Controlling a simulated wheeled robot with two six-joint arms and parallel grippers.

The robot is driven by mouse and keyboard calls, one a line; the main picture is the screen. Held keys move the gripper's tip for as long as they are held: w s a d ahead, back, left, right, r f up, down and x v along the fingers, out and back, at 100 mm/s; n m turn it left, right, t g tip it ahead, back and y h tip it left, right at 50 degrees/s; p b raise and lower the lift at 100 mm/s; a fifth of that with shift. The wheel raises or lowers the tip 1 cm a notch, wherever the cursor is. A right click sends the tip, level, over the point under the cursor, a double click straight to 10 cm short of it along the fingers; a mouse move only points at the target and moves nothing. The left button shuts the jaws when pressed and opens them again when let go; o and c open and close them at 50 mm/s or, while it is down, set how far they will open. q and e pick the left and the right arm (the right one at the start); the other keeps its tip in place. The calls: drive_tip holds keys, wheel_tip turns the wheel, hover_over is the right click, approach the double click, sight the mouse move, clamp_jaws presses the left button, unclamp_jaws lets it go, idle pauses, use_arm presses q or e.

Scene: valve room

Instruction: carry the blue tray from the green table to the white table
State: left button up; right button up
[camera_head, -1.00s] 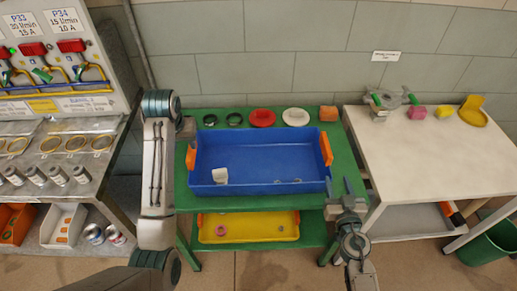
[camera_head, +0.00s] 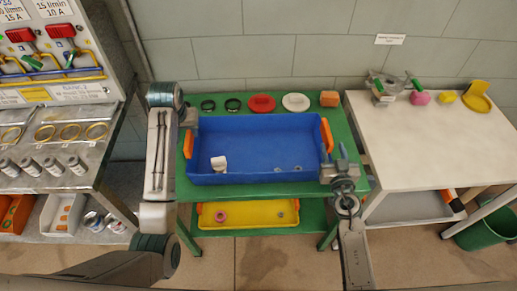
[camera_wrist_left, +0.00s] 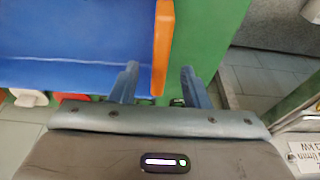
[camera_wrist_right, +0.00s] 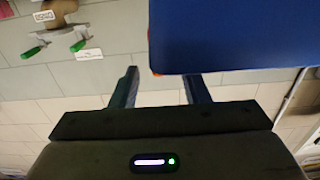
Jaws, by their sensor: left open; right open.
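The blue tray (camera_head: 255,135) lies flat on the green table (camera_head: 350,130), with a small white piece (camera_head: 219,163) and small round pieces inside. It has a left orange handle (camera_head: 189,144) and a right orange handle (camera_head: 327,135). My left gripper (camera_head: 189,120) is open at the left handle; in the left wrist view that handle (camera_wrist_left: 162,45) shows between the fingertips. My right gripper (camera_head: 341,160) is open beside the tray's right end, near the right handle. In the right wrist view the tray (camera_wrist_right: 235,35) shows ahead and to the right. The white table (camera_head: 430,140) stands to the right.
Rings and red and white discs (camera_head: 262,103) and an orange block (camera_head: 329,99) line the green table's back. A valve (camera_head: 385,88), pink piece (camera_head: 420,98) and yellow pieces (camera_head: 476,98) line the white table's back; its front is clear. A yellow tray (camera_head: 248,217) sits below.

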sight(188, 135)
use_arm(q)
drive_tip(key=x, duration=0.6)
use_arm(e)
drive_tip(key=w, duration=0.6)
drive_tip(key=shift+a, duration=0.15)
use_arm(q)
drive_tip(key=shift+s, duration=0.1)
use_arm(e)
drive_tip(key=shift+s, duration=0.1)
use_arm(q)
clamp_jaws()
use_arm(e)
clamp_jaws()
use_arm(q)
drive_tip(key=shift+r, duration=0.15)
